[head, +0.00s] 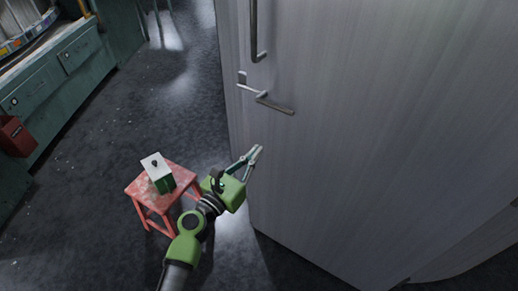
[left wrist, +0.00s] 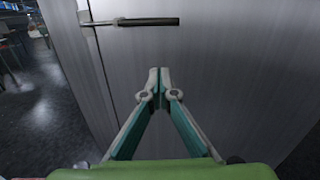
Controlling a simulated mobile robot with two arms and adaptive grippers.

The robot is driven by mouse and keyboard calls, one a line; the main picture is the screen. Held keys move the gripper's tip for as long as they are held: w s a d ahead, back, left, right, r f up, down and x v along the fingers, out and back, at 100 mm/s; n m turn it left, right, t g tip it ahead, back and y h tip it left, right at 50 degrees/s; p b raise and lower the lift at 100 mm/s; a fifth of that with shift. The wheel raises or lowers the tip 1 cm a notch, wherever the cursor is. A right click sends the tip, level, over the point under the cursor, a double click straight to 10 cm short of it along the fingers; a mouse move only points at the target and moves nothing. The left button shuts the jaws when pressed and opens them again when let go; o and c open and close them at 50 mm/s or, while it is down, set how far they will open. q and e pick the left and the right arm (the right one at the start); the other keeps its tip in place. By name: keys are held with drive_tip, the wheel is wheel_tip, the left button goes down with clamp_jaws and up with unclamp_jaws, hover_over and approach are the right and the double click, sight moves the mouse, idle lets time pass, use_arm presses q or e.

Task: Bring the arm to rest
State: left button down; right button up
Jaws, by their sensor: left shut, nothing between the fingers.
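My left gripper (head: 257,149) is green with grey fingers and is near the lower edge side of a tall grey door (head: 370,130). In the left wrist view its fingertips (left wrist: 160,72) meet, with nothing between them, in front of the door's plain surface (left wrist: 230,70). I cannot tell whether they touch the door. The lever handle (head: 268,100) is above the gripper in the head view, and it also shows at the top of the left wrist view (left wrist: 145,22). My right gripper is not in view.
A small red stool (head: 178,177) stands left of my left arm, with a green and white box (head: 158,172) on it. A green cabinet with drawers (head: 60,70) lines the far left. A long vertical handle (head: 255,35) is on the door. Dark floor (head: 100,110) between cabinet and stool is clear.

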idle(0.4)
use_arm(q)
drive_tip(key=s+a+f+m+g+y, duration=0.25)
drive_tip(key=s+f+m, duration=0.25)
drive_tip(key=f, duration=0.7)
drive_tip(key=s+a+f+m+g+y, duration=0.1)
drive_tip(key=s+f+m+g, duration=0.3)
drive_tip(key=f, duration=0.8)
drive_tip(key=s+a+f+m+g+y, duration=0.15)
drive_tip(key=s+f+m, duration=0.4)
drive_tip(key=f, duration=0.65)
drive_tip(key=s+a+f+m+g+y, duration=0.1)
drive_tip(key=s+a+f+m, duration=0.3)
drive_tip(key=s, duration=0.8)
drive_tip(key=s+a+f+m+g+y, duration=0.1)
drive_tip(key=s+a+f+m+g, duration=0.2)
drive_tip(key=s+a+f+m, duration=0.2)
drive_tip(key=s+a+f+m+g+y, duration=0.2)
drive_tip(key=s+a+f+m, duration=0.3)
drive_tip(key=s, duration=1.3)
wheel_tip(320, 180, down, 6)
drive_tip(key=m+g, duration=0.1)
drive_tip(key=m, duration=0.3)
drive_tip(key=shift+s+r, duration=0.25)
drive_tip(key=shift+s, duration=0.1)
drive_tip(key=shift+m, duration=0.25)
